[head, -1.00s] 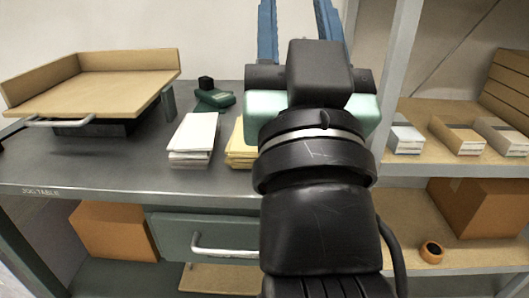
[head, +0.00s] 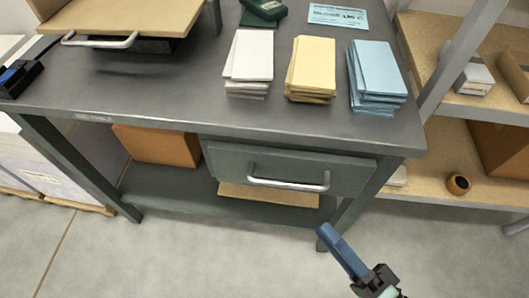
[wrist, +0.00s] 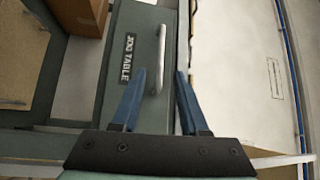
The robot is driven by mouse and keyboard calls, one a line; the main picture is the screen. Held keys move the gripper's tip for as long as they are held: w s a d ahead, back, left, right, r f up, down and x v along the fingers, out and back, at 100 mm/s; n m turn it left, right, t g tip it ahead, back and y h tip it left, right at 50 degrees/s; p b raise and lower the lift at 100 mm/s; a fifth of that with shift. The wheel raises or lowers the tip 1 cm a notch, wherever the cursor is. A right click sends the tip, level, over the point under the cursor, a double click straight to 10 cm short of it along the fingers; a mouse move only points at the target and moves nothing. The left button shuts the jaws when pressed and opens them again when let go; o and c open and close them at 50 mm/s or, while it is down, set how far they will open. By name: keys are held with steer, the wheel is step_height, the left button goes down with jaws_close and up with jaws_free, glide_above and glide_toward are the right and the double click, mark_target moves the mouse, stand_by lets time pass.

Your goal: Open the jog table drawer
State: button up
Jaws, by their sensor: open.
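The jog table (head: 150,100) has a dark grey top with its name on the front edge. Its green drawer (head: 228,165) sits under the top and looks shut. A pale bar handle (head: 288,185) runs across the drawer front. My gripper (head: 335,238) is below and right of the handle in the head view, apart from it; only one blue finger shows clearly there. In the wrist view the open blue fingers (wrist: 160,75) point toward the drawer front (wrist: 112,85), with the handle (wrist: 160,55) beyond and between the tips. Nothing is held.
White (head: 250,58), yellow (head: 311,68) and blue (head: 376,72) paper stacks stand on the top. A cardboard box (head: 158,145) is on the lower shelf (head: 180,190). A shelf unit (head: 480,190) stands at right. The floor in front (head: 200,255) is clear.

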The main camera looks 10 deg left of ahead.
mark_target(286, 182)
steer(key=b+x, duration=0.1)
steer(key=x, duration=1.1)
steer(key=shift+w+a+r, duration=0.1)
steer(key=shift+a, duration=0.1)
jaws_close()
stand_by(1.0)
